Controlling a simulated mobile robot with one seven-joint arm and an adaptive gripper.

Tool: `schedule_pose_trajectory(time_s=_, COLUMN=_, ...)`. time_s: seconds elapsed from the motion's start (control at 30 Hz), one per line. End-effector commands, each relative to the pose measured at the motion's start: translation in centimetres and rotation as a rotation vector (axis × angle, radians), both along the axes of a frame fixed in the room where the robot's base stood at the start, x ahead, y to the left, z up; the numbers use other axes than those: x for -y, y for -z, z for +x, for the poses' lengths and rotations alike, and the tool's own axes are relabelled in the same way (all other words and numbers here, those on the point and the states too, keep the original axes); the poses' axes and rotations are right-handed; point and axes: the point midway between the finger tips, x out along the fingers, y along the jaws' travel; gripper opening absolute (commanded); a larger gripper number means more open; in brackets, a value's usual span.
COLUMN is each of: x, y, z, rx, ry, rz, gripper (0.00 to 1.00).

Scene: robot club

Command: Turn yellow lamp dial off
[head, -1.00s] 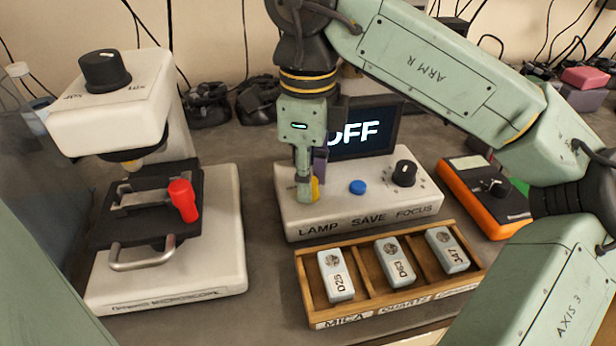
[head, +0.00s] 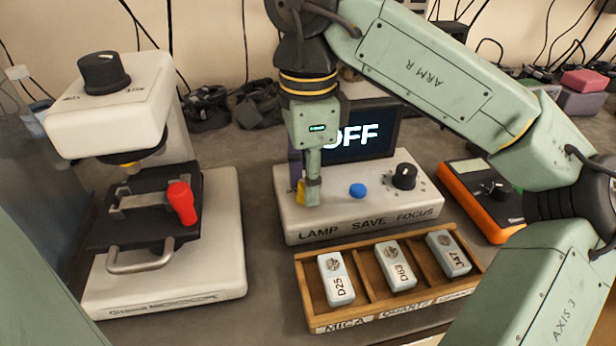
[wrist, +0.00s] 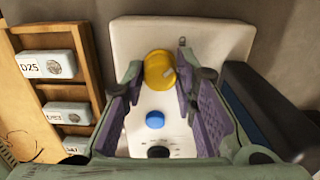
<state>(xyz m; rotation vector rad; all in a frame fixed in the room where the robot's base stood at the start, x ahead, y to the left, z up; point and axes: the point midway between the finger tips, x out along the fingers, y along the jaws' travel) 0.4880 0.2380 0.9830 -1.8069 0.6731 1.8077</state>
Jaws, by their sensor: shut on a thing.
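The yellow lamp dial (head: 300,190) sits at the left end of the white control box (head: 345,222), above the word LAMP. It also shows in the wrist view (wrist: 158,70), with a small pale mark on its top. My gripper (head: 308,192) points down at the dial, its fingers on either side of it. In the wrist view my gripper (wrist: 160,82) is shut on the dial. In the head view a finger hides part of the dial. The screen (head: 362,132) behind the box reads OFF, its left part hidden by my gripper.
A blue button (head: 357,190) and a black focus knob (head: 404,176) are on the same box. A wooden tray (head: 372,308) with labelled blocks stands in front. A white microscope (head: 225,240) stands left, an orange meter (head: 470,205) right.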

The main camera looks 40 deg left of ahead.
Motion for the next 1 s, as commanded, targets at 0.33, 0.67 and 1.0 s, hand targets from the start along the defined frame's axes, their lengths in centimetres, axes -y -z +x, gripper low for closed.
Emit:
schedule_pose_trajectory(time_s=0.33, x=-0.04, y=-0.05, z=0.05, rx=0.001, ry=0.000, rz=0.002, gripper=0.30)
schedule_pose_trajectory(time_s=0.67, x=-0.02, y=-0.02, z=0.01, rx=0.001, ry=0.000, rz=0.001, gripper=0.47)
schedule_pose_trajectory(time_s=1.0, x=-0.03, y=-0.94, z=0.06, rx=0.004, ry=0.002, rz=0.000, gripper=0.47)
